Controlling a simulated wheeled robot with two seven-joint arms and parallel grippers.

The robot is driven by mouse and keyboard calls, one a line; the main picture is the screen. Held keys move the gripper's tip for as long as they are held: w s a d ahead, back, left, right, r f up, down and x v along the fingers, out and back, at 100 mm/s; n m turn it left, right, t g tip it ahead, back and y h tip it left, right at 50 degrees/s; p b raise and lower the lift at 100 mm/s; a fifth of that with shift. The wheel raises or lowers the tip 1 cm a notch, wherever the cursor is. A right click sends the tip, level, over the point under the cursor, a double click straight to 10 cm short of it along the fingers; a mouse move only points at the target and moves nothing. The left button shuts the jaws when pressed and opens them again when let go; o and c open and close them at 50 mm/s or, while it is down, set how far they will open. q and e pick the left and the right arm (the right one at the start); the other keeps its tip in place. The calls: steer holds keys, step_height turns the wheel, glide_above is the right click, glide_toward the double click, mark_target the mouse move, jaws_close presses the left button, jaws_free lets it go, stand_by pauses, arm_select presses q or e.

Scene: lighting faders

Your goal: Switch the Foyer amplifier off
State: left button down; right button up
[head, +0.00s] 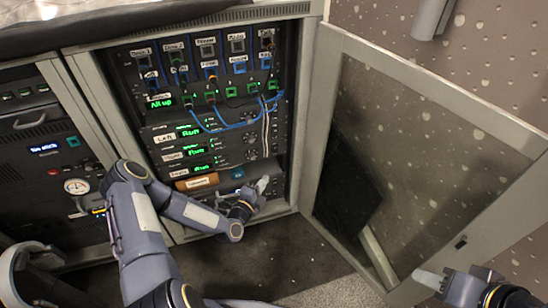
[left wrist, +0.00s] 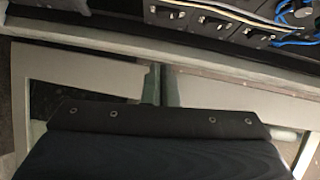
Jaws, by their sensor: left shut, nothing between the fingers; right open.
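Three amplifiers are stacked low in the open rack, each with a small white label and a green display that seems to read "Run": upper (head: 190,133), middle (head: 196,150) and lower (head: 201,168). The labels are too small to tell surely which one is Foyer. My left gripper (head: 262,185) is shut and empty, in front of the rack's bottom right, just below and right of the lower amplifier. It hides part of the panel there. My right gripper (head: 430,278) is open and empty near the glass door's lower edge, away from the rack.
The glass door (head: 425,150) stands swung open to the right. Blue cables (head: 235,126) and pale cables hang over the rack's right half. A brown-labelled unit (head: 195,184) sits below the amplifiers. A second cabinet (head: 45,150) with a gauge stands left.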

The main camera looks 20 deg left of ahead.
arm_select(q)
steer(key=shift+w, duration=0.1)
steer(key=b, duration=0.3)
glide_toward(280, 149)
steer(key=w+d, duration=0.1)
steer(key=d, duration=0.2)
steer(key=shift+w+a+f+b, duration=0.1)
steer(key=shift+w+a+b, duration=0.1)
steer(key=shift+w+a, duration=0.5)
steer(key=shift+w+a+f+b, duration=0.2)
steer(key=shift+w+a, duration=0.2)
steer(key=shift+w, duration=0.55)
